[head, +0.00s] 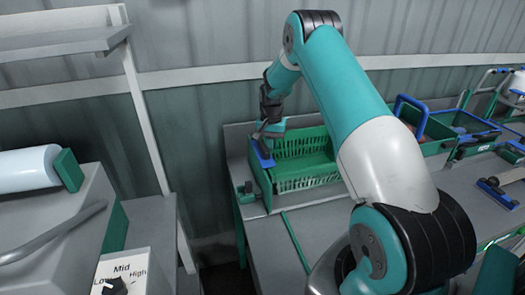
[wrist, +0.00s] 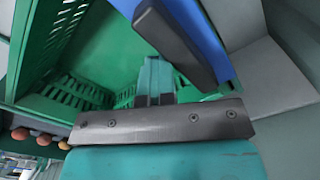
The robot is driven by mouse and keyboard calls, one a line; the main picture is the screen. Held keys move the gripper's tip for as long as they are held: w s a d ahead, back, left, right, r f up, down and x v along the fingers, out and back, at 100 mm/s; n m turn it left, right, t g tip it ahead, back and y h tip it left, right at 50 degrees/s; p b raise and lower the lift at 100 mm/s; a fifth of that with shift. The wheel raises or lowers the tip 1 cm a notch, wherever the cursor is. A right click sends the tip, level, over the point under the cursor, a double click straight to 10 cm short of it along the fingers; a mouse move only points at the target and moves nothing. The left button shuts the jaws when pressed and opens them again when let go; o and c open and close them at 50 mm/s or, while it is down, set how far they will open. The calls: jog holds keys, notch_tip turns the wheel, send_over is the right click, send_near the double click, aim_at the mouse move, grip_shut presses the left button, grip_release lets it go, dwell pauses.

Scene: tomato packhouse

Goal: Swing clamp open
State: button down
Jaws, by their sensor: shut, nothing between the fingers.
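The clamp appears to be the blue bar (head: 262,154) at the left rim of a green crate, with my gripper just above it. In the wrist view, a blue bar (wrist: 212,35) with a dark grey block along it slants across the upper right. My gripper (head: 268,132) points down at the crate's left end. In the wrist view, its teal fingers (wrist: 155,75) are together and empty, close to the left of the dark block. I cannot tell whether they touch it. The clamp's pivot is not clear in either view.
The slotted green crate (head: 300,183) stands on a grey bench (head: 315,245). A small green fitting (head: 246,188) sits by its left front corner. More green crates (head: 435,132) and a blue handle stand to the right. A corrugated wall rises behind. My arm hides part of the bench.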

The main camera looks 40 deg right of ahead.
jog(key=shift+w+a+r, duration=0.15)
jog(key=shift+a, duration=0.4)
jog(key=shift+w+a+r, duration=0.15)
jog(key=shift+a, duration=0.4)
jog(key=shift+w+d+r+p, duration=0.1)
jog(key=shift+d+r+p, duration=0.15)
jog(key=shift+r+p, duration=0.7)
jog(key=shift+d+r, duration=0.35)
jog(key=shift+r, duration=0.4)
jog(key=shift+s+d, duration=0.1)
jog(key=shift+s, duration=0.1)
jog(key=shift+d+r, duration=0.1)
jog(key=shift+d, duration=0.05)
jog(key=d, duration=0.1)
jog(key=s+d, duration=0.1)
jog(key=d, duration=0.1)
jog(key=s+d, duration=0.1)
jog(key=shift+s+d, duration=0.15)
jog(key=shift+d, duration=0.2)
